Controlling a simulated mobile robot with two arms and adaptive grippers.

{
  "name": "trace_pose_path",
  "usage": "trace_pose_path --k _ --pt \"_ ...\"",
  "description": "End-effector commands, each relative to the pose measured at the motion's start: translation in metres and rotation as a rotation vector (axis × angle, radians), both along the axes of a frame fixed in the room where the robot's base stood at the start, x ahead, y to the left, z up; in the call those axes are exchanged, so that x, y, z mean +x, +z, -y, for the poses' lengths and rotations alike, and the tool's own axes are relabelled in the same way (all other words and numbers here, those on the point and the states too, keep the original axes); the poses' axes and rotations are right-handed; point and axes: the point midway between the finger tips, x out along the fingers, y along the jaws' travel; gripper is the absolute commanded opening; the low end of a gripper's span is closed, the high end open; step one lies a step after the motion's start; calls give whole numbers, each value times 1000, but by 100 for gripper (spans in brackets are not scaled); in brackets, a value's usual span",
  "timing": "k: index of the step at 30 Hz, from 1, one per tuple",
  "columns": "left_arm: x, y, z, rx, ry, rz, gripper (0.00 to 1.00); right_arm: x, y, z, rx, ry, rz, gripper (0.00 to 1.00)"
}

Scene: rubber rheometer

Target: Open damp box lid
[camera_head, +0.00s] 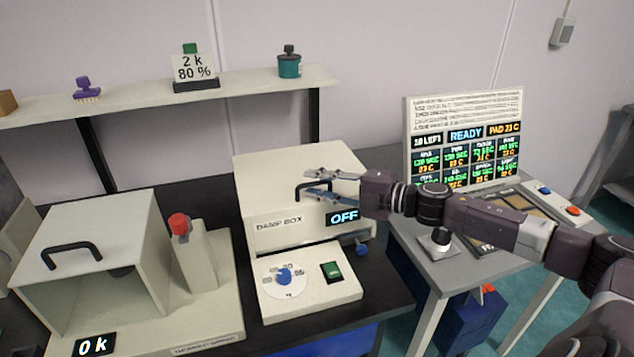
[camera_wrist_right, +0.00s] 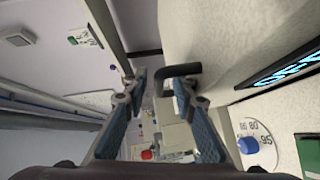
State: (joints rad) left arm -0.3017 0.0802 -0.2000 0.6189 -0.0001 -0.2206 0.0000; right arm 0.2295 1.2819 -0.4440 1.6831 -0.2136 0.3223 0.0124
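The damp box (camera_head: 290,240) is a cream box in the middle of the head view, and its lid (camera_head: 258,172) looks shut. A black bar handle (camera_head: 299,190) is on it, partly hidden by my right gripper (camera_head: 312,184). That gripper reaches in from the right with its two blue-grey fingers apart at the handle. In the right wrist view the fingers are open, and the handle (camera_wrist_right: 180,69) shows near the tip of the right-hand finger. I cannot tell whether they touch. My left gripper is not in view.
The box front has an OFF display (camera_head: 343,217), a blue dial (camera_head: 284,275) and a green switch (camera_head: 332,271). An open-fronted cabinet (camera_head: 110,240) and a red-topped post (camera_head: 190,250) stand left. A rheometer panel (camera_head: 465,135) stands right. A shelf (camera_head: 135,103) runs behind.

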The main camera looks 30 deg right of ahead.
Motion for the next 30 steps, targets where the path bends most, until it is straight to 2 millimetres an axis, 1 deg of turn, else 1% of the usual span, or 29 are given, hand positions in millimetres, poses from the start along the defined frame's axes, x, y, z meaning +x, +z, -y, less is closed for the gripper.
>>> trace_pose_path --k 10,11,15,18,30 --pt "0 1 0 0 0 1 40 2 -1 -1 -1 0 -1 25" --pt "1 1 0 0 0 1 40 2 -1 -1 -1 0 -1 24" --pt "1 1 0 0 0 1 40 2 -1 -1 -1 0 -1 9" --pt "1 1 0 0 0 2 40 1 -1 -1 -1 0 -1 0" --pt "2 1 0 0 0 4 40 1 0 -1 -1 0 -2 0"
